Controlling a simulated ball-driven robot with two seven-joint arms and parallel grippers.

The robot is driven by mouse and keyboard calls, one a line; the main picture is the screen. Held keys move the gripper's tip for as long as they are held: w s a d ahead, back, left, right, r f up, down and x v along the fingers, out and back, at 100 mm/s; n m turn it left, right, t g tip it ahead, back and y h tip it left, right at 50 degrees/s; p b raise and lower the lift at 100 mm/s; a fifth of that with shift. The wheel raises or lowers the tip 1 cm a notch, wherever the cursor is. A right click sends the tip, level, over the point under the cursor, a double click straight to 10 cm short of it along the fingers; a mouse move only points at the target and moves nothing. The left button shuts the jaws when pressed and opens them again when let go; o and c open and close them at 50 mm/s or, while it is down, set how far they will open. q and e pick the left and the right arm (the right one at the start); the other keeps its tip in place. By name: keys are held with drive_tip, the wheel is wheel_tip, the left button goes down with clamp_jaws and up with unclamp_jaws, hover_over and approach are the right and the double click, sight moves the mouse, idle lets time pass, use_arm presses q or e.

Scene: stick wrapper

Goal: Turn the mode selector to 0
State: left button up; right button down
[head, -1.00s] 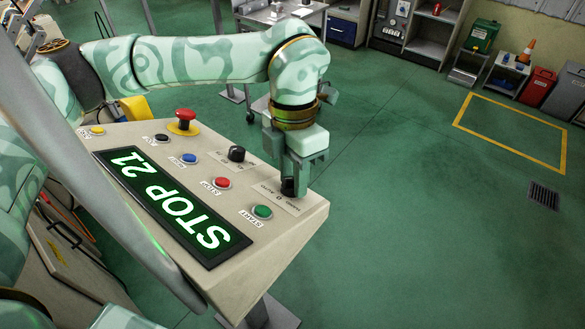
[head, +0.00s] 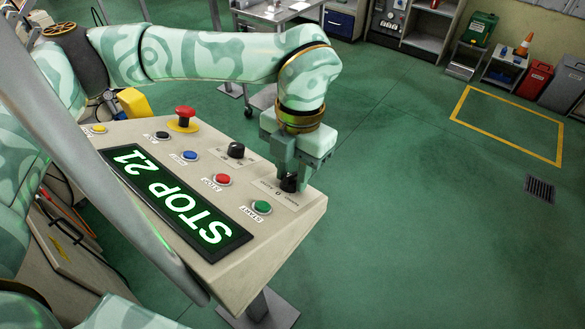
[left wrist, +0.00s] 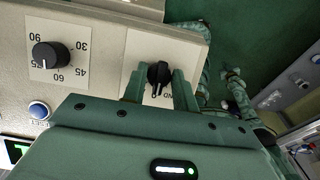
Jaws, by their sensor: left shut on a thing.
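The mode selector is a black knob (head: 289,184) on a small plate at the right corner of the beige control panel (head: 262,262). The plate carries HAND, 0 and AUTO marks, partly covered in the head view. My left gripper (head: 291,180) points down over the knob and is shut on it. In the left wrist view, the knob (left wrist: 158,74) sits between my two green fingers (left wrist: 158,88). Its pale pointer line faces the gripper side, but the mark it meets is hard to read. My right gripper is not in view.
A second black dial (head: 236,150) with numbers sits near the selector. A green START button (head: 261,207), red STOP button (head: 222,180), blue button (head: 190,156) and red emergency button (head: 185,115) share the panel. The lit display (head: 175,201) reads STOP 21. Floor beyond the panel is clear.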

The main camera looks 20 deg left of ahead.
use_arm(q)
drive_tip(key=o, duration=1)
drive_tip(key=shift+c, duration=0.2)
wheel_tip(320, 180, up, 16)
drive_tip(key=w+p, duration=0.2)
drive_tip(key=shift+d, duration=0.35)
drive_tip(key=shift+r, duration=0.1)
